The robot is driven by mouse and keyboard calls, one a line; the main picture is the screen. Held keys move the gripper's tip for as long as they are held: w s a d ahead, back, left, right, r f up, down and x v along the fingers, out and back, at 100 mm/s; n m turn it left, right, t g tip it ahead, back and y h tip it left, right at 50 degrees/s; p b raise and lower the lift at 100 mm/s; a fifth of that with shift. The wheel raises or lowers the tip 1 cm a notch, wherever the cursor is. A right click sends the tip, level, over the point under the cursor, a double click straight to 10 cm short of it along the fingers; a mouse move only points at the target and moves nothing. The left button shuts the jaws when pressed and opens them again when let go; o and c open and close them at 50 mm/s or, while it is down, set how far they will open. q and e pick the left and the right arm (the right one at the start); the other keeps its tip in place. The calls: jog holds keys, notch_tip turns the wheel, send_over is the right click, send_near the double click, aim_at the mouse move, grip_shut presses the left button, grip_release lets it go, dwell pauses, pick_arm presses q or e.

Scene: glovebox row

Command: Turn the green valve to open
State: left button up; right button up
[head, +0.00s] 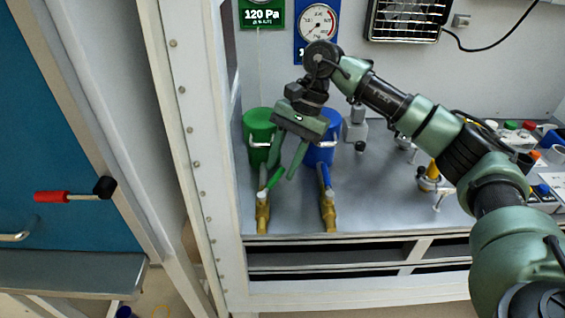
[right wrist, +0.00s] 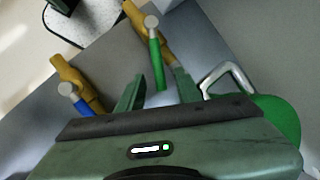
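The green valve is a brass body (head: 263,214) with a green lever handle (head: 275,178), at the front left of the metal deck before a green canister (head: 259,127). The handle slants up and right from the body; it also shows in the right wrist view (right wrist: 156,65). My right gripper (head: 281,173) is open above the deck, fingers pointing down. In the right wrist view its two fingers (right wrist: 158,74) stand on either side of the green handle, with gaps visible on both sides. Whether the fingertips reach handle height is hard to tell. My left gripper is out of view.
Close to the right stands a brass valve with a blue handle (head: 325,176), before a blue canister (head: 323,150). A 120 Pa sign (head: 262,14) and a gauge (head: 319,23) hang behind. A white frame post bounds the left side. Small fixtures crowd the deck's right.

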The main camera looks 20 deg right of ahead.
jog(key=v, duration=0.7)
jog(key=shift+d+r+b, duration=0.2)
jog(key=shift+r+b, duration=0.1)
jog(key=shift+b, duration=0.15)
